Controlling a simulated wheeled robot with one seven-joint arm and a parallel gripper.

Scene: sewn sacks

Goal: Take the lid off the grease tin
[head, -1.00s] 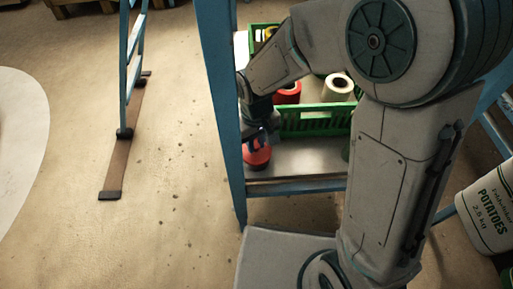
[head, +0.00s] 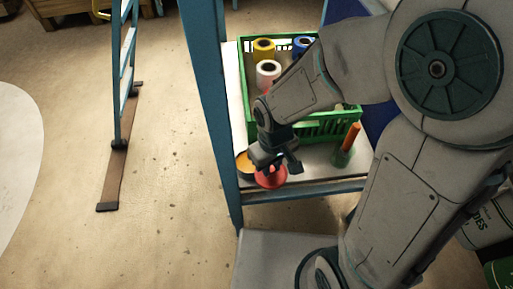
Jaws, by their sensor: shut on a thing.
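My gripper (head: 275,165) is shut on the red lid (head: 271,179) near the front edge of the shelf. The grease tin (head: 242,168) stands on the shelf just left of the lid, beside the blue post. Its top is uncovered and shows yellow-orange grease. The lid is off the tin, to its right, and hides a little of the shelf edge. I cannot tell how high the lid is above the shelf. My gripper partly covers the tin's right side.
A green crate (head: 318,128) with several thread spools stands behind on the shelf. A blue post (head: 212,110) rises close on the left. Bare shelf (head: 310,180) lies between lid and holder.

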